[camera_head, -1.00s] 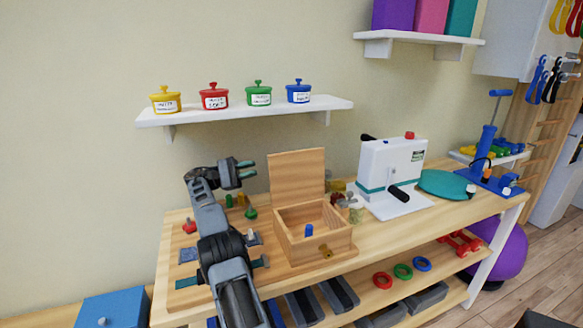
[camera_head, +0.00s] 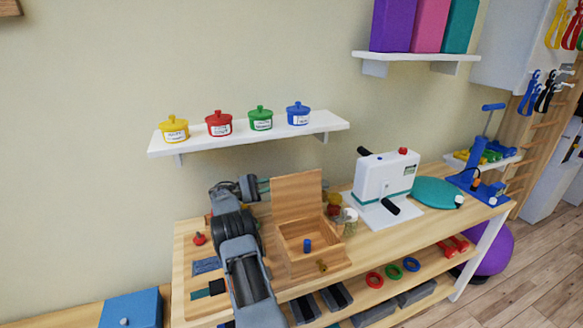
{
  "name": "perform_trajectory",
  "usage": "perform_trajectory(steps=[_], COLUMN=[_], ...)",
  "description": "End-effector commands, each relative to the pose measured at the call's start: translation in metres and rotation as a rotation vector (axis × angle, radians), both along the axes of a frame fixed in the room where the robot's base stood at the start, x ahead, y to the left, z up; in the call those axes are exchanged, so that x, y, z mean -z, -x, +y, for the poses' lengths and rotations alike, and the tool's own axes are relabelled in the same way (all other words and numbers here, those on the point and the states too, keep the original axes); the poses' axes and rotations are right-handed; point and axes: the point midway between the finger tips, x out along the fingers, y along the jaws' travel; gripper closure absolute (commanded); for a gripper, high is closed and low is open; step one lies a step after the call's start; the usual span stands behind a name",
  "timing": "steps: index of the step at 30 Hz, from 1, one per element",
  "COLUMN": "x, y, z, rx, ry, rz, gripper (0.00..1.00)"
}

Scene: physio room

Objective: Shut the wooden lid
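The wooden box (camera_head: 302,265) stands on the workbench with its lid (camera_head: 297,193) open, upright at the back edge of the box. A small blue cylinder (camera_head: 307,245) shows inside the box. A brass-coloured catch (camera_head: 322,266) is on its front. My gripper (camera_head: 263,189) is just left of the raised lid, its teal-tipped fingers pointing right towards the lid's left edge. The fingers look a little apart with nothing between them. I cannot tell whether a fingertip touches the lid.
A white machine with a black handle (camera_head: 384,178) stands right of the box, with small jars (camera_head: 349,222) between. A wall shelf (camera_head: 247,138) with several lidded pots hangs above. A red knobbed piece (camera_head: 199,239) lies at the bench's left. A teal disc (camera_head: 433,193) lies farther right.

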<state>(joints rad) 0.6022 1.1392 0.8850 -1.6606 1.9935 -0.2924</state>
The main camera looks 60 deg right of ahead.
Motion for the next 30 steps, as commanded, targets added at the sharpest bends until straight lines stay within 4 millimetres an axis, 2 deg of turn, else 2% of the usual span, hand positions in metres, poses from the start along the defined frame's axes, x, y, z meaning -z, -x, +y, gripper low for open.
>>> perform_trajectory(steps=[1,6,12,19,30], x=[-0.009,-0.012,-0.018,-0.021,-0.021], y=[0.003,0.032,0.053,0.065,0.067], z=[-0.001,-0.022,-0.037,-0.046,-0.047], rx=[0.002,0.003,0.001,0.001,-0.001], ry=[-0.002,-0.001,-0.001,0.0,-0.001], rz=[0.001,0.0,0.0,-0.001,0.0], gripper=[0.79,0.79,0.79,0.79,0.79])
